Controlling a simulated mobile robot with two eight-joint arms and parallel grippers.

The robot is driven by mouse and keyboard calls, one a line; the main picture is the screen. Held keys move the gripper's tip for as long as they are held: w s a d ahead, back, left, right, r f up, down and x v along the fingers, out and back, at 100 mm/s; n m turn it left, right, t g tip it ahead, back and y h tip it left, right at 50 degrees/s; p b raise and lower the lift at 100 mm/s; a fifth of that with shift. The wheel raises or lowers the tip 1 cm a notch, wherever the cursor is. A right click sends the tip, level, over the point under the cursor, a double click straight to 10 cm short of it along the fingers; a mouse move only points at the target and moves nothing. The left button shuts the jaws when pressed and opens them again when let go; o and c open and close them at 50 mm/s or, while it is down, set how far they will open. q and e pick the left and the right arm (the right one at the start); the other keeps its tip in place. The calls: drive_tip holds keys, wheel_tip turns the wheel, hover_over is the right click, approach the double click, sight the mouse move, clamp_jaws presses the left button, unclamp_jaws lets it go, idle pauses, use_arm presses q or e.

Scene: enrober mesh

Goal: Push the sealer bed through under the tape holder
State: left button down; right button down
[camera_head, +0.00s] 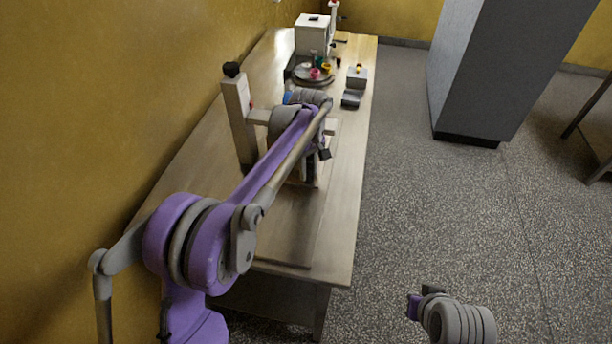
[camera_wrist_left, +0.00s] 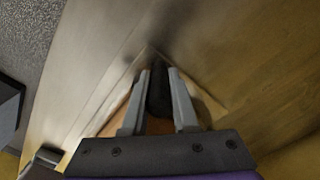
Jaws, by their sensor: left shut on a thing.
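A pale upright post (camera_head: 238,118) with a black knob on top stands on the table, with a short side arm near my left wrist; this looks like part of the sealer with the tape holder. My left arm reaches over the table beside it, and its wrist hides most of the sealer and the bed. In the left wrist view my left gripper (camera_wrist_left: 159,76) is shut on a dark upright handle-like piece (camera_wrist_left: 160,92). Tan wood shows below the fingers; I cannot tell whether it is the bed. My right wrist (camera_head: 430,303) is low at the right, off the table, its fingers unclear.
The long table (camera_head: 190,165) runs along the yellow wall. At its far end are a white box (camera_head: 312,34), a round tray (camera_head: 314,80) with small coloured items, and a grey block (camera_head: 357,77). A grey cabinet (camera_head: 495,75) stands to the right across open floor.

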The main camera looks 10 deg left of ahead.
use_arm(q)
drive_tip(key=shift+w, duration=0.35)
drive_tip(key=c, duration=0.7)
unclamp_jaws()
drive_tip(key=shift+s, duration=0.1)
drive_tip(key=shift+r, duration=0.15)
wheel_tip(320, 180, up, 11)
drive_tip(key=shift+f+p, duration=0.2)
drive_tip(key=shift+p, duration=0.15)
